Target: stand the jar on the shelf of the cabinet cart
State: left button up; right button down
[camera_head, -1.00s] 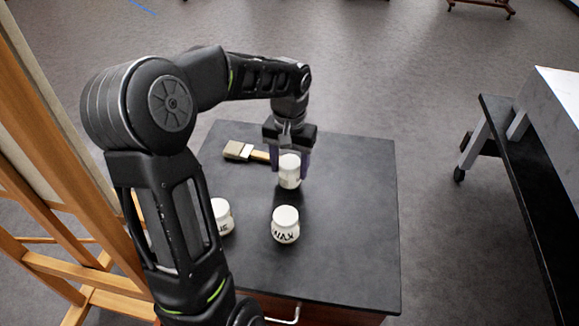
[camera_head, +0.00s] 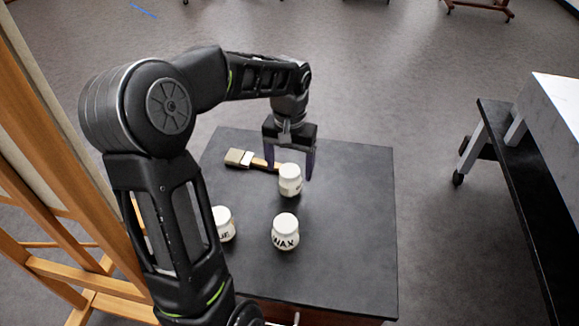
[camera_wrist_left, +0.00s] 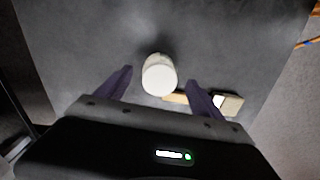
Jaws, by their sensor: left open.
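A white lidded jar (camera_head: 290,181) stands upright on a dark tabletop (camera_head: 345,230) with a wooden body below. My left gripper (camera_head: 291,166) is open and points down just behind and above this jar. In the left wrist view the jar (camera_wrist_left: 159,76) shows from above, between the two spread purple fingers, with a gap on each side. A second white jar (camera_head: 285,232), marked WAX, stands nearer. A third white jar (camera_head: 225,224) stands at the left, partly hidden by my left arm. My right gripper is not in view.
A flat brush (camera_head: 240,158) lies behind the jar; it also shows in the left wrist view (camera_wrist_left: 230,104). A wooden easel (camera_head: 60,225) stands close at the left. The tabletop's right side is clear.

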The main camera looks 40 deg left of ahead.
aim_at(289, 171)
pick_arm(q)
notch_tip(289, 171, up, 9)
jog(key=p, duration=0.5)
jog(key=shift+p, duration=0.3)
jog(key=shift+c, duration=0.6)
